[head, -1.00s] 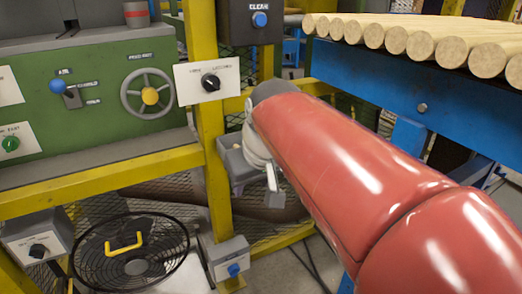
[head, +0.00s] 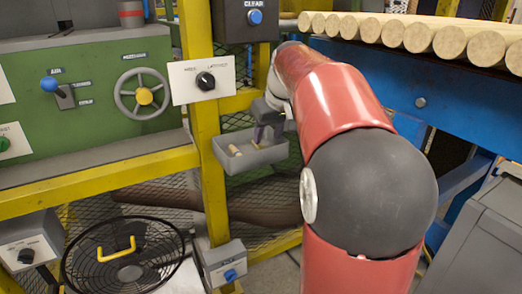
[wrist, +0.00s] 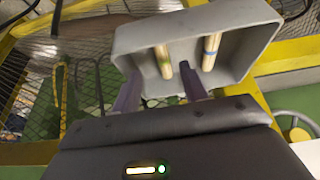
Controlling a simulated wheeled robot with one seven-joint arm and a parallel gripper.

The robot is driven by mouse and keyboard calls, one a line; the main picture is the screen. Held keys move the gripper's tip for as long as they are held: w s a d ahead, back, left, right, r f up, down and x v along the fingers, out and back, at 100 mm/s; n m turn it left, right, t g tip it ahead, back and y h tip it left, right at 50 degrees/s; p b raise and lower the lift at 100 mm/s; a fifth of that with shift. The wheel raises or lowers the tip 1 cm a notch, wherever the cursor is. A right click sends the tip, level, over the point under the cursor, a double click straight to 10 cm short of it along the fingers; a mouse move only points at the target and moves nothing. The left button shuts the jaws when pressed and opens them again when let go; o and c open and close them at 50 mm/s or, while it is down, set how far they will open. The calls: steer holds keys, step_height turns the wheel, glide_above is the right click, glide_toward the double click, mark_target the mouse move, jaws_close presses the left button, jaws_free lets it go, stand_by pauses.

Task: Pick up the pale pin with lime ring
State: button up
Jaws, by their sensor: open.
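A small grey tray (head: 262,158) hangs on the yellow post and holds two slim pale pins, seen from above in the wrist view (wrist: 130,38). The left pin (wrist: 162,56) seems to carry a yellow-green band, likely the lime ring. In the head view my gripper (head: 266,137) is over the tray, partly hidden by my arm.
The tray's walls stand close around the pins. A switch panel (head: 204,82) and a yellow post (head: 207,150) are beside the tray. A blue conveyor frame (head: 450,108) with wooden rods (head: 400,32) stands at right. A round black fan guard (head: 122,258) is below left.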

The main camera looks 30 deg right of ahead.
mark_target(263, 146)
steer(key=x, duration=0.4)
steer(key=shift+a, duration=0.2)
steer(key=shift+r, duration=0.1)
jaws_close()
